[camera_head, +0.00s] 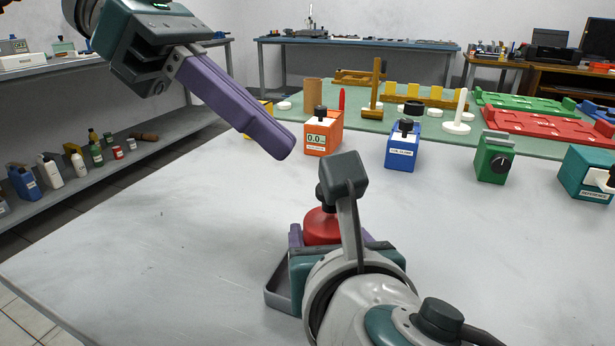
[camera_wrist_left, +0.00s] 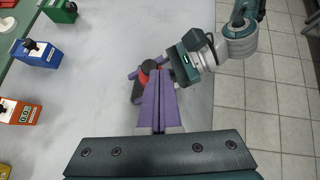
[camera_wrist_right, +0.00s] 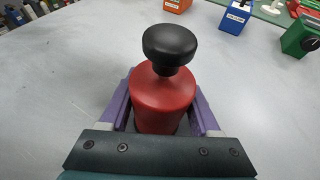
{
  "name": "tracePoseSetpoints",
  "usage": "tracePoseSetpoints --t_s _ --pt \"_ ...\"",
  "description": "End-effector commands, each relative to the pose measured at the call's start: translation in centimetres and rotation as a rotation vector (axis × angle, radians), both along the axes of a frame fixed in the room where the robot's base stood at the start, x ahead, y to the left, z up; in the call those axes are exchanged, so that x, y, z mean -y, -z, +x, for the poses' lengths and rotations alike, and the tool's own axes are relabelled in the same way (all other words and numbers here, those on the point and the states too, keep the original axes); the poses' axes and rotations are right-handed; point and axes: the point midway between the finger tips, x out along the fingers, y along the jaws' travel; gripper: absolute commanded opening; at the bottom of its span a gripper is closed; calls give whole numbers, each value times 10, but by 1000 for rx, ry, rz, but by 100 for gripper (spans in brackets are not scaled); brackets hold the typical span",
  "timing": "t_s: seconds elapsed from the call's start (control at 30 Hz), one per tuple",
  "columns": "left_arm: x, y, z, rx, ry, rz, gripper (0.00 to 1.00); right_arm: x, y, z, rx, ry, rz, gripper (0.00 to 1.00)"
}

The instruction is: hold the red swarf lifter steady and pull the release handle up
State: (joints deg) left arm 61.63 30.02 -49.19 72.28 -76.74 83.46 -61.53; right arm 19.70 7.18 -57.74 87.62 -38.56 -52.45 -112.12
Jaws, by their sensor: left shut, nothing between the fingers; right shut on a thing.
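The red swarf lifter (camera_head: 322,228) stands on the grey table. Its round black knob handle (camera_wrist_right: 170,47) sits on top of the red body (camera_wrist_right: 163,98) in the right wrist view. My right gripper (camera_wrist_right: 163,112) is shut on the body, one purple finger on each side. In the head view, my right wrist partly hides the lifter and its handle. My left gripper (camera_head: 280,148) is shut and empty, raised above the table to the upper left of the lifter and apart from it. In the left wrist view, the left fingers (camera_wrist_left: 160,88) partly cover the lifter.
Behind stand an orange box (camera_head: 324,136), a blue box (camera_head: 401,152), a green box (camera_head: 494,160) and a teal box (camera_head: 584,175). A green mat (camera_head: 455,145) holds several parts. The table's left side is clear.

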Motion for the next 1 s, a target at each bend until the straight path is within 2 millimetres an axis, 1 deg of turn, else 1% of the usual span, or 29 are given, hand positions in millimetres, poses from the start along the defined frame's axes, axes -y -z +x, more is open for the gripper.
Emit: tracePoseSetpoints --t_s 0.03,0.2,0.3,0.4,0.53,0.83,0.93,1.0 --pt "-11 8 -3 -11 -40 -58 0 0 0 0 0 0 0 0" --pt "-44 20 -7 10 -159 -186 0 0 0 0 0 0 0 0" --pt "-60 23 -8 28 -210 -219 0 0 0 0 -1 -1 0 0" --pt "-70 25 -10 42 -240 -236 0 0 0 0 -1 -1 0 0" --pt "-74 25 -10 50 -254 -245 0 0 0 0 -1 -1 0 0" --pt "-74 25 -10 50 -254 -245 0 0 0 0 -1 0 0 0" --pt "-69 28 -9 48 -254 -245 0 0 0 0 -1 0 0 0" --pt "-62 31 -9 48 -251 -246 0 0 0 0 -1 0 0 0"
